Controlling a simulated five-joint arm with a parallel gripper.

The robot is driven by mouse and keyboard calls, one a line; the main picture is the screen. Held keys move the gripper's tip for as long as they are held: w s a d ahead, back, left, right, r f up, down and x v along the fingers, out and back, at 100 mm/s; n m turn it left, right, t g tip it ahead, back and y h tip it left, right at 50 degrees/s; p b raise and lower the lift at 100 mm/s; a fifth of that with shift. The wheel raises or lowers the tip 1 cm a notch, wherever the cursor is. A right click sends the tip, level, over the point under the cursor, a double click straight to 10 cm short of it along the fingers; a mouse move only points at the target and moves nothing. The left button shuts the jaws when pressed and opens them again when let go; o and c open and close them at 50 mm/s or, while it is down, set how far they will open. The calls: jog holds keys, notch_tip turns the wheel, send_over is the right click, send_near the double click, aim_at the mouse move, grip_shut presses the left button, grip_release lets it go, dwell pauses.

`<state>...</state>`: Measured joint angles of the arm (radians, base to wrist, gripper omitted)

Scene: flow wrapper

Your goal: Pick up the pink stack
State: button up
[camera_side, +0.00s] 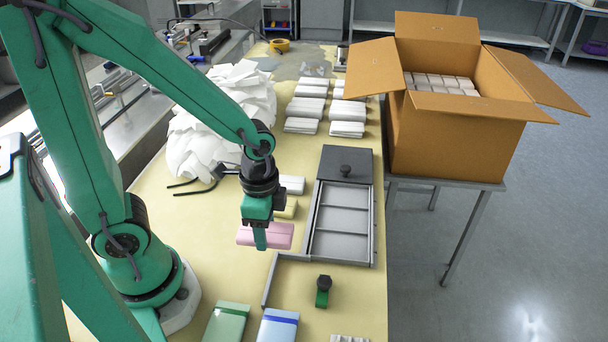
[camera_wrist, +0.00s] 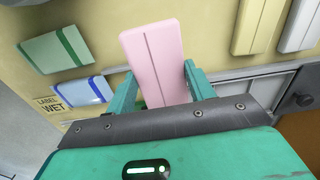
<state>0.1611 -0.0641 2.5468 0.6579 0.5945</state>
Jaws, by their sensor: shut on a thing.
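The pink stack (camera_side: 280,235) is a flat, rounded pink block with a seam line along it. My gripper (camera_side: 260,238) is shut on it, with a green finger across its near side in the side view. In the wrist view the pink stack (camera_wrist: 153,55) stands between the two green fingers of my gripper (camera_wrist: 160,85), and its lower end is hidden behind the gripper body. It appears to be held over the yellow table; its exact height I cannot tell.
A grey compartmented tray (camera_side: 312,222) with a dark lid lies to the right. Green (camera_side: 228,322) and blue (camera_side: 278,325) packs lie in front. A yellow pack (camera_side: 287,209) and white packs are behind. A white heap (camera_side: 215,115) and an open cardboard box (camera_side: 450,140) stand farther back.

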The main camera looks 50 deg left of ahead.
jog(key=s+d+r, duration=0.3)
jog(key=d, duration=0.2)
jog(key=shift+r, duration=0.3)
jog(key=shift+d, duration=0.15)
